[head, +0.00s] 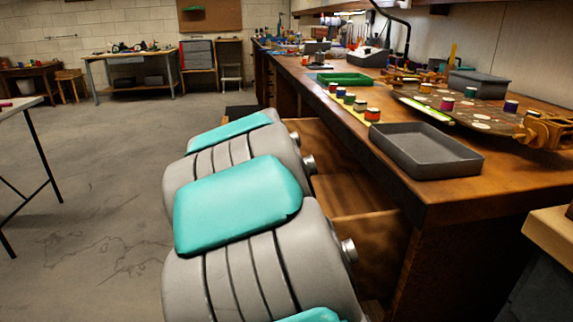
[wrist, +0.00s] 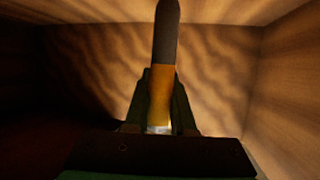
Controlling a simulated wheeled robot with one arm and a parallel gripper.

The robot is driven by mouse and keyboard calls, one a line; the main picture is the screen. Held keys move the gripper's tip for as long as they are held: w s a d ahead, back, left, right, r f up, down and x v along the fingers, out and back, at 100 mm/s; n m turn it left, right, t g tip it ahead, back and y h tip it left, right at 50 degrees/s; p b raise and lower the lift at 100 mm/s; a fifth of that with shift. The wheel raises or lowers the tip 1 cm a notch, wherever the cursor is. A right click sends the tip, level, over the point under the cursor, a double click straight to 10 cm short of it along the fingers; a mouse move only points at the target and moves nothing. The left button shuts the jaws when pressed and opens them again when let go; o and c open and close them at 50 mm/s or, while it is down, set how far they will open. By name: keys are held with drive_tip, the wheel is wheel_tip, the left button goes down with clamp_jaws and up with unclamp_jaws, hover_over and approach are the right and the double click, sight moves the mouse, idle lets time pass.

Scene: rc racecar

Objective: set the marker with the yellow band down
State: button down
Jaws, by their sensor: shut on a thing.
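In the wrist view the marker (wrist: 164,40) has a dark grey upper length, a yellow band around its middle and a pale end low between the fingers. My gripper (wrist: 161,88) is shut on it around the yellow band. The gripper and marker are inside a wooden drawer (wrist: 290,65), with its walls at the back and right. I cannot tell whether the marker touches the drawer floor. In the head view my arm hides the gripper and marker, and an open wooden drawer (head: 335,196) shows beside the arm.
The workbench (head: 490,190) stands above the drawer on the right.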

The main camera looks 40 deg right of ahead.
drive_tip(key=shift+f, duration=0.15)
drive_tip(key=c, duration=0.8)
unclamp_jaws()
drive_tip(key=shift+o, duration=0.2)
